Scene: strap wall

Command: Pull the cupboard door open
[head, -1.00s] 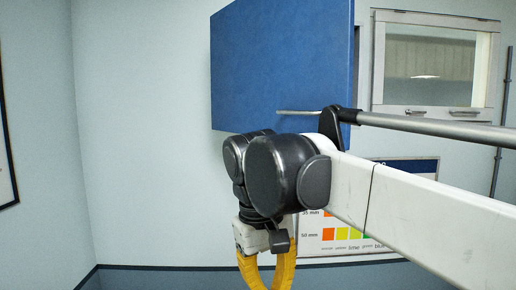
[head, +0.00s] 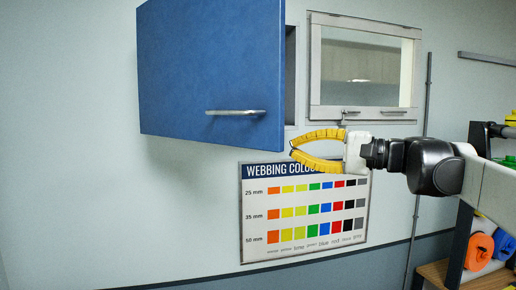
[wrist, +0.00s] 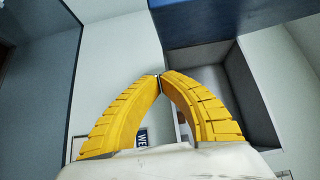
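The blue cupboard door (head: 205,70) hangs on the wall left of centre in the head view, with a horizontal metal bar handle (head: 235,112) near its lower right corner. The door's right edge appears to stand out from the grey cupboard body (head: 291,75). In the wrist view, the blue door (wrist: 220,15) is at the top, and a grey open recess of the cupboard (wrist: 205,95) shows beneath it. My gripper (head: 293,148) has yellow ribbed fingers pointing left, below and right of the handle, apart from it. Its fingertips meet in the wrist view (wrist: 160,77), with nothing seen between them.
A glass-fronted grey cabinet (head: 315,65) is on the wall to the right. A webbing colour chart (head: 255,235) hangs below the door. At far right are a wooden shelf (head: 440,272) and orange rolls (head: 478,250). The wall left of the door is clear.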

